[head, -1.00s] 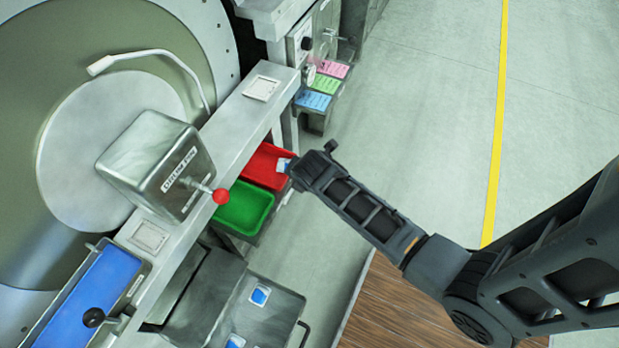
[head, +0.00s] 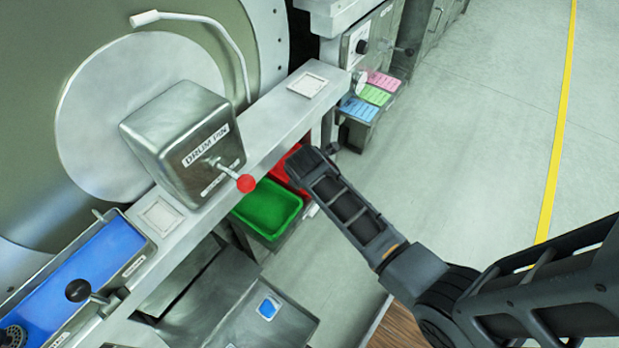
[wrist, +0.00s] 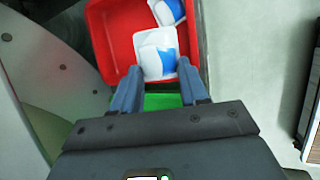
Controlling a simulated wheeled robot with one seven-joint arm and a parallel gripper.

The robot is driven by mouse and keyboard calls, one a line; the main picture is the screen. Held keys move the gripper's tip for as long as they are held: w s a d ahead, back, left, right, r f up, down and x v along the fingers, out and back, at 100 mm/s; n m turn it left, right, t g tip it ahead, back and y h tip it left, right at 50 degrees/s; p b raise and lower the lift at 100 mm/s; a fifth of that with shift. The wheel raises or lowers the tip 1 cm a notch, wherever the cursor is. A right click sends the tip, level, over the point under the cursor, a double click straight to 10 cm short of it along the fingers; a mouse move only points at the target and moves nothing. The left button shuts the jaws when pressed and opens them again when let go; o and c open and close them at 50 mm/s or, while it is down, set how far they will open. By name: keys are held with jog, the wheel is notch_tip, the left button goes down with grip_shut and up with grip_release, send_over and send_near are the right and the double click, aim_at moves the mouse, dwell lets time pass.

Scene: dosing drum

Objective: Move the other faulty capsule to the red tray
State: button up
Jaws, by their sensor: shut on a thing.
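My gripper (wrist: 158,90) is shut on a white and blue capsule (wrist: 157,52), which sits between its fingertips in the wrist view. The held capsule appears over the red tray (wrist: 98,30); whether it touches the tray floor I cannot tell. Another white and blue capsule (wrist: 168,10) lies in the red tray at the top of that view. In the head view the red tray (head: 280,172) is partly hidden behind my gripper (head: 297,165). The held capsule is hidden there.
A green tray (head: 268,208) adjoins the red one. A capsule (head: 268,308) lies on a grey surface (head: 230,300) below. The drum pan box (head: 182,140) has a red-knobbed lever (head: 245,183) near the trays. Coloured cards (head: 375,95) are farther back. Open floor lies to the right.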

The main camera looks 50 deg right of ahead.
jog(key=shift+w+f, duration=0.1)
jog(key=o, duration=0.7)
jog(key=shift+c, duration=0.2)
jog(key=p+v, duration=0.1)
jog(key=v, duration=0.6)
jog(key=shift+a+r+p, duration=0.15)
jog(key=shift+r+p, duration=0.15)
jog(key=shift+p, duration=0.1)
